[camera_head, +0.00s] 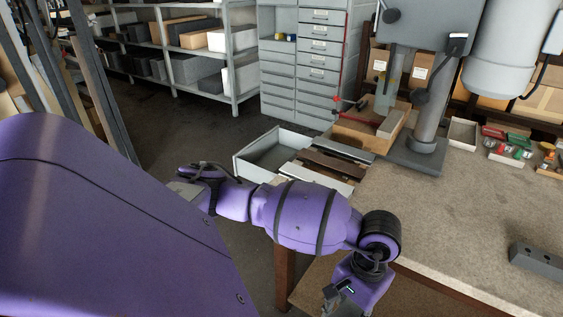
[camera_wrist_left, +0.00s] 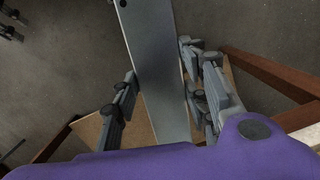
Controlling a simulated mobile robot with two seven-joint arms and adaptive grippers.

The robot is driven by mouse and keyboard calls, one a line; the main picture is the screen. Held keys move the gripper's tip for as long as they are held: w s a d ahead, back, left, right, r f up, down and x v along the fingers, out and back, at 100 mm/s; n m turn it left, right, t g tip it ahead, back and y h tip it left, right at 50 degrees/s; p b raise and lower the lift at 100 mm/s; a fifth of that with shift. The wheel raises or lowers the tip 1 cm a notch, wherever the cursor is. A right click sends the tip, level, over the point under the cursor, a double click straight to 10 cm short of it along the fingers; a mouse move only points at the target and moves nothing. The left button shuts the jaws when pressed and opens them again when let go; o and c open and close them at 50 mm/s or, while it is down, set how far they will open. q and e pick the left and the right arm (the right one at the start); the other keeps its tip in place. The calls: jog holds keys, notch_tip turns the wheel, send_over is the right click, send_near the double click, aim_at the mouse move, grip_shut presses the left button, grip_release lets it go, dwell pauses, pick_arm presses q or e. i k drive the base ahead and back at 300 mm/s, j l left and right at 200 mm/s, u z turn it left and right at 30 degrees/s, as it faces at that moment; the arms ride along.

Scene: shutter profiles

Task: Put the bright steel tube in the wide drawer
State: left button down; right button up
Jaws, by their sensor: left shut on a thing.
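A long, flat-faced grey steel bar (camera_wrist_left: 155,60) with a small dark hole near its far end shows in the left wrist view. It looks like the steel tube, but I cannot see whether it is hollow. My left gripper (camera_wrist_left: 160,88) is shut on it, one finger on each side. In the head view only part of my left wrist shows at the bottom; the fingertips and the held bar are out of sight. A grey open drawer (camera_head: 245,168) stands beyond my forearm, left of the bench. My right gripper is not in view.
Several dark, brown and pale profiles (camera_head: 334,163) lie beside the drawer. A wooden box (camera_head: 352,136) and a drill press (camera_head: 430,125) stand behind on the bench (camera_head: 470,210). A grey block (camera_head: 537,261) lies at right.

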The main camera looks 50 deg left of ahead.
aim_at(272, 161)
jog(key=i+j+u, duration=0.1)
jog(key=j+u, duration=0.3)
jog(key=i+j+u, duration=0.1)
jog(key=u, duration=0.3)
jog(key=i+j+u, duration=0.1)
jog(key=u, duration=0.3)
jog(key=i+j+u, duration=0.1)
jog(key=j+u, duration=0.3)
jog(key=i+u, duration=0.1)
jog(key=u, duration=0.35)
jog(key=i+j+u, duration=0.35)
jog(key=i+u, duration=0.35)
jog(key=i+z, duration=0.25)
jog(key=z, duration=0.15)
jog(key=i+j+z, duration=0.1)
jog(key=z, duration=0.35)
jog(key=i+j+z, duration=0.2)
jog(key=z, duration=0.2)
jog(key=i+j+z, duration=0.1)
jog(key=z, duration=0.3)
jog(key=i+j+z, duration=0.15)
jog(key=z, duration=0.25)
jog(key=i+j+z, duration=0.2)
jog(key=z, duration=0.25)
jog(key=i+j+z, duration=0.15)
jog(key=z, duration=0.15)
jog(key=i+j+z, duration=0.1)
jog(key=j+z, duration=0.2)
jog(key=i+j+z, duration=0.1)
jog(key=j+z, duration=0.2)
